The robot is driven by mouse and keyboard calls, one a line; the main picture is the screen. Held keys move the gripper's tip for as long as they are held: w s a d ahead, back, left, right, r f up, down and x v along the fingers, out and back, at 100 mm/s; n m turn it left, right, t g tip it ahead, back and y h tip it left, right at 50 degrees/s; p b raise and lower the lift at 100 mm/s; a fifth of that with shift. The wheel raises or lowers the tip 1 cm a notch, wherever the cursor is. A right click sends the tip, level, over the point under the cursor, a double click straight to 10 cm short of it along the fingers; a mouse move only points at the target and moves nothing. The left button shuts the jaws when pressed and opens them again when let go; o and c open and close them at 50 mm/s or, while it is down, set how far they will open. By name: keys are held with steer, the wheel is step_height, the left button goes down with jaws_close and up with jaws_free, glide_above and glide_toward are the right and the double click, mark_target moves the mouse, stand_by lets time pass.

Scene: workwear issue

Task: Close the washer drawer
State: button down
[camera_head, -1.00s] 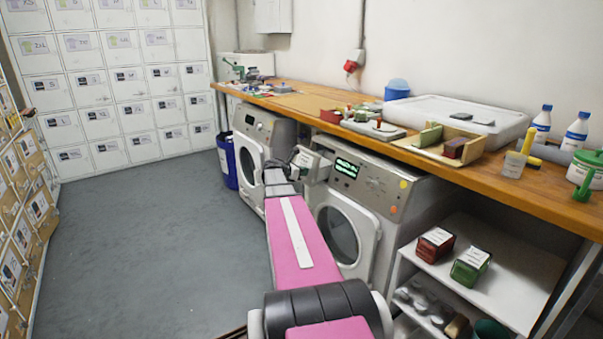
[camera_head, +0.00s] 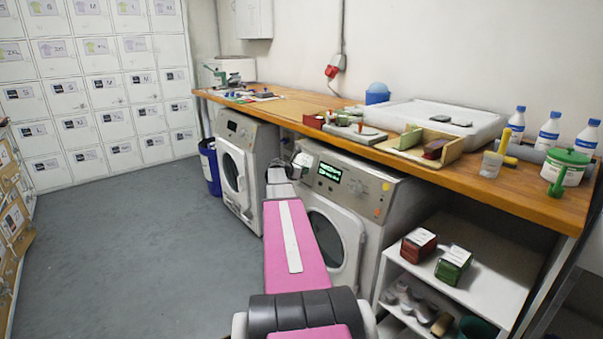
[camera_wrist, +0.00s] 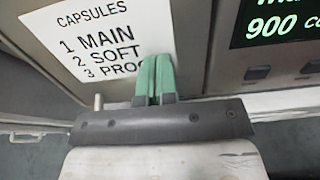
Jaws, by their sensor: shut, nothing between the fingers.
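The right-hand washer (camera_head: 385,215) stands under the wooden counter, with a lit green display and a round door. Its drawer front (camera_wrist: 110,40), at the upper left of the panel, carries a white "CAPSULES" label. In the head view the drawer front (camera_head: 303,158) is small and partly hidden by my arm. It looks near the panel face, but I cannot tell if it is fully flush. My gripper (camera_wrist: 155,80) is shut and empty, its green fingertips together at the label's lower right, touching or very close.
A second machine (camera_head: 240,165) stands to the left, beside a blue bin (camera_head: 210,165). An open shelf (camera_head: 470,280) with red and green boxes is on the right. The counter (camera_head: 480,180) overhangs the machines. The grey floor (camera_head: 130,240) at left is clear.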

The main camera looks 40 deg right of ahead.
steer(key=shift+d, duration=0.35)
steer(key=shift+a+r, duration=0.2)
steer(key=shift+a, duration=0.25)
steer(key=v, duration=1.3)
steer(key=shift+a, duration=0.45)
steer(key=s+a+f+m+y, duration=0.4)
steer(key=s+a+f+m, duration=0.2)
steer(key=a, duration=0.8)
steer(key=s+a+f+m+y, duration=0.5)
steer(key=s+a, duration=0.4)
steer(key=a, duration=0.4)
steer(key=s+a+f+m+g+y, duration=0.1)
steer(key=s+a+f+m+y, duration=0.4)
steer(key=a, duration=0.9)
step_height(320, 180, down, 4)
steer(key=s+m, duration=0.2)
steer(key=m, duration=0.1)
steer(key=shift+s+a+f, duration=0.2)
steer(key=shift+s+a, duration=0.15)
steer(key=shift+s, duration=0.05)
